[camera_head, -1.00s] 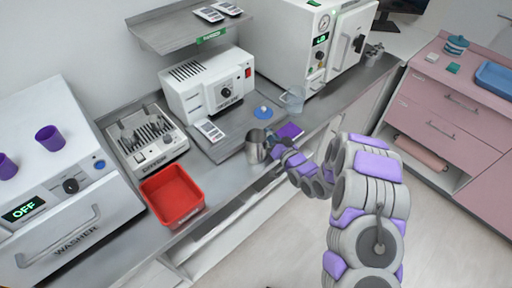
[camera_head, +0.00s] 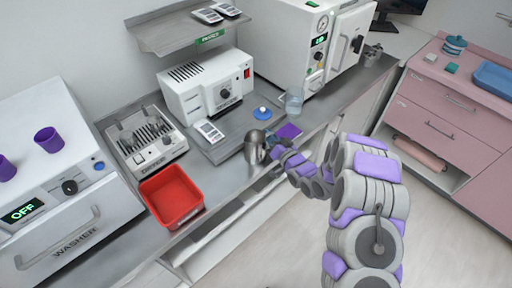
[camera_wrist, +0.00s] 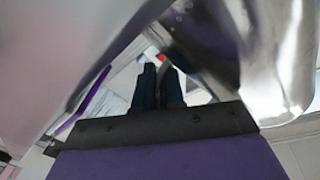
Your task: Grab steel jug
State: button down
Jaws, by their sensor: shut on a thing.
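The steel jug (camera_head: 254,147) is a shiny metal vessel near the front edge of the grey counter in the head view. My gripper (camera_head: 269,147) reaches it from the right, at the jug's right side. In the wrist view the jug's shiny metal body (camera_wrist: 282,60) fills the upper right, close to the camera. My gripper's dark fingers (camera_wrist: 159,85) are close together there, shut on a thin part of the jug, apparently its handle. The exact contact is hard to make out. The jug looks upright.
A red bin (camera_head: 171,196) stands left of the jug. A washer (camera_head: 62,190) is at far left. Open floor lies in front.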

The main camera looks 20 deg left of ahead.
dwell(0.3)
jog(key=shift+r+p, duration=0.65)
jog(key=shift+r, duration=1.3)
jog(key=r+p+v, duration=0.1)
jog(key=p+v, duration=0.1)
jog(key=v, duration=1.3)
jog(key=shift+s+d, duration=0.25)
jog(key=shift+s, duration=0.1)
dwell(0.6)
